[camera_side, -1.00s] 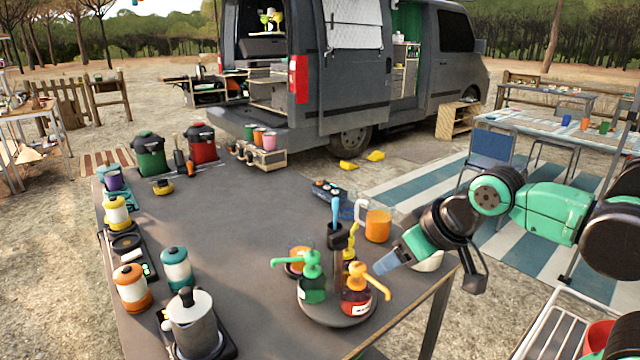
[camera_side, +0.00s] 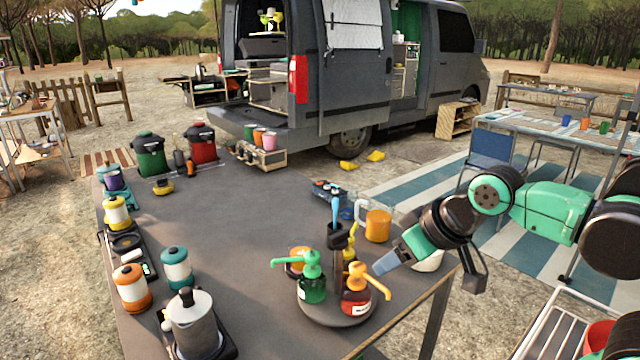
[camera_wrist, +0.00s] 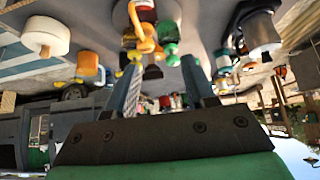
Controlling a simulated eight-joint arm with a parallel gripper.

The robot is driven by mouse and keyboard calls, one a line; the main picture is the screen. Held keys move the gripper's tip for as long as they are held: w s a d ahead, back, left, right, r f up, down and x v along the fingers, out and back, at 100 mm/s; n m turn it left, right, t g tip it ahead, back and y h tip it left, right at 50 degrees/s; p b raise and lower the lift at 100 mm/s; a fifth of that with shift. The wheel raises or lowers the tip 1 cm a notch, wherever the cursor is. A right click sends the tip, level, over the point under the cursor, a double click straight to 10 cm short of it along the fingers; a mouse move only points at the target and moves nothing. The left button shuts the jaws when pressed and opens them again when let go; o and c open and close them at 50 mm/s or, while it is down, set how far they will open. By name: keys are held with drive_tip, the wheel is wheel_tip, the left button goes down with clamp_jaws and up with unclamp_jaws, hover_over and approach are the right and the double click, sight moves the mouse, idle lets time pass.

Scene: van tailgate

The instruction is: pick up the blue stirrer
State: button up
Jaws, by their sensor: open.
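The blue stirrer (camera_side: 336,212) stands upright in a dark holder (camera_side: 338,238) at the middle of a round tray (camera_side: 322,317). Around it stand a green pump bottle (camera_side: 312,286), a red pump bottle with an orange head (camera_side: 356,296) and a yellow-topped bottle partly hidden behind. My gripper (camera_side: 382,266) is just right of the tray's bottles, its blue fingers pointing left, apart from the stirrer. In the wrist view, my gripper (camera_wrist: 163,68) has its two fingers apart with nothing held. The stirrer cannot be made out clearly there.
A moka pot (camera_side: 190,318) and several lanterns line the table's left side. The middle of the table (camera_side: 235,225) is clear.

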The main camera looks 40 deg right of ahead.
drive_tip(key=shift+o, duration=0.3)
drive_tip(key=shift+o, duration=0.4)
